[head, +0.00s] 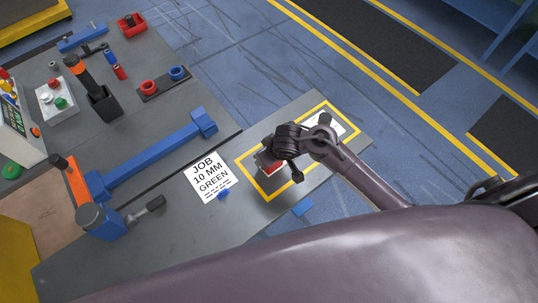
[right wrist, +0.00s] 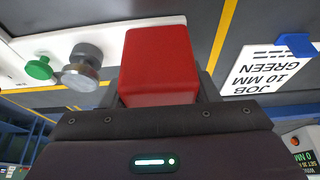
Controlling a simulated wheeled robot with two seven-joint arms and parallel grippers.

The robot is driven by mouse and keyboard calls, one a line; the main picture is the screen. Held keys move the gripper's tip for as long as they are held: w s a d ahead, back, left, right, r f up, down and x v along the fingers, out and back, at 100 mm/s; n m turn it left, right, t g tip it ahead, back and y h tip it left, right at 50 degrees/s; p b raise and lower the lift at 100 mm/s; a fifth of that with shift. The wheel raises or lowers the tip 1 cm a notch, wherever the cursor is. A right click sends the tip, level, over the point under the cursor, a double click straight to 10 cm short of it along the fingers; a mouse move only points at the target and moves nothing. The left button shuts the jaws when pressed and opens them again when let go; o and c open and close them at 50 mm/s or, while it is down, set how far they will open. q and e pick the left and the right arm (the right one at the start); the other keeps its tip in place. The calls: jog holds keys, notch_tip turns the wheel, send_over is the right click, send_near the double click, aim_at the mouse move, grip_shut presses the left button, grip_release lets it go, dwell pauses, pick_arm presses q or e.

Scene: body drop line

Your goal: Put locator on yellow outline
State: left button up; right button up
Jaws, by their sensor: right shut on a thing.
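The locator is a white plate (right wrist: 100,24) with a red block (right wrist: 157,62), a green knob (right wrist: 40,68) and a grey round post (right wrist: 85,62). In the head view, part of the plate (head: 328,121) shows near the far right end of the yellow outline (head: 252,182). My right gripper (right wrist: 160,92) is shut on the red block, over the outline. The gripper hides much of the plate in the head view. I cannot tell whether the plate touches the table. My left gripper is not in view.
A job card (head: 211,177) lies left of the outline. A blue clamp bar (head: 150,158) and an orange-handled tool (head: 76,185) lie farther left. Blue floor lies beyond the table.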

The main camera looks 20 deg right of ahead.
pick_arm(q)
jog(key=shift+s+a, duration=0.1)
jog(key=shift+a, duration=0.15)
pick_arm(e)
jog(key=o, duration=1.3)
jog(key=shift+f, duration=0.1)
jog(key=shift+c, duration=0.2)
pick_arm(q)
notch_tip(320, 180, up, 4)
jog(key=p, duration=0.4)
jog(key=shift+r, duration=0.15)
pick_arm(e)
jog(key=v, duration=1.2)
jog(key=shift+r, duration=0.25)
jog(key=shift+a+f, duration=0.1)
